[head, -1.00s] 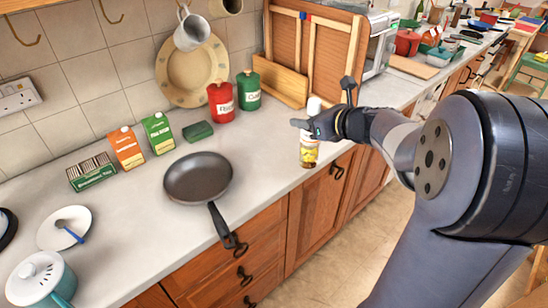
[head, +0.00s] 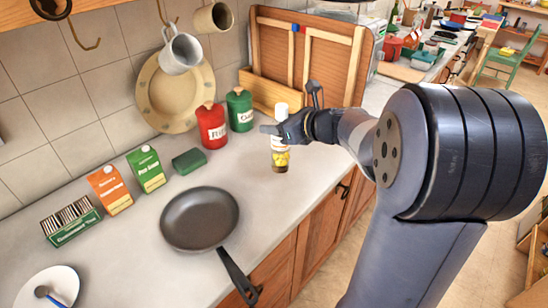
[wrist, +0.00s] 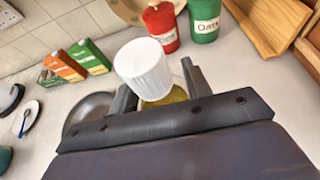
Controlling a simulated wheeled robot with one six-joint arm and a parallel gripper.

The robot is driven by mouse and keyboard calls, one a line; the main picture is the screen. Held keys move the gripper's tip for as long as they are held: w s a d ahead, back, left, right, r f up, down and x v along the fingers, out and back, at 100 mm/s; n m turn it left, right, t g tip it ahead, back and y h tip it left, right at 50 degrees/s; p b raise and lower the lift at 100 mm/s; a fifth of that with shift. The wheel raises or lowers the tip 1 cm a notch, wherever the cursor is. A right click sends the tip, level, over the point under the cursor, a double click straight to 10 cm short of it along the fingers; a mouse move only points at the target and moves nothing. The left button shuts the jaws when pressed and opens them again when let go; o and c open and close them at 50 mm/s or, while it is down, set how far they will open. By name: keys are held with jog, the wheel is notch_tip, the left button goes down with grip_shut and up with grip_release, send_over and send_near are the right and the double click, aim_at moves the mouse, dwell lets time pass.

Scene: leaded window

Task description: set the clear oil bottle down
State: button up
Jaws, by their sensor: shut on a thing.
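The clear oil bottle (head: 280,158) has a white cap and a yellow label. It is upright over the worktop, right of the frying pan and in front of the green canister. My gripper (head: 285,131) is shut on its upper part, below the cap. In the wrist view the bottle's white cap (wrist: 143,68) stands up between the fingers of my gripper (wrist: 160,92), with some yellow below it. I cannot tell whether the bottle's base touches the worktop.
The worktop (head: 165,276) is bare around the bottle. A frying pan (head: 198,218) lies left of it, its handle over the front edge.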

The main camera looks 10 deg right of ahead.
aim_at(278, 144)
jog(key=shift+f, duration=3.2)
jog(key=shift+f+b, duration=0.25)
jog(key=shift+b, duration=0.2)
jog(key=o, duration=1.5)
jog(key=shift+r, duration=0.1)
jog(key=shift+c, duration=0.2)
jog(key=shift+r, duration=0.15)
jog(key=shift+s+d+r, duration=0.1)
jog(key=shift+d, duration=0.05)
jog(key=b+v, duration=0.1)
jog(key=v, duration=1)
jog(key=shift+s, duration=0.3)
jog(key=shift+d, duration=0.15)
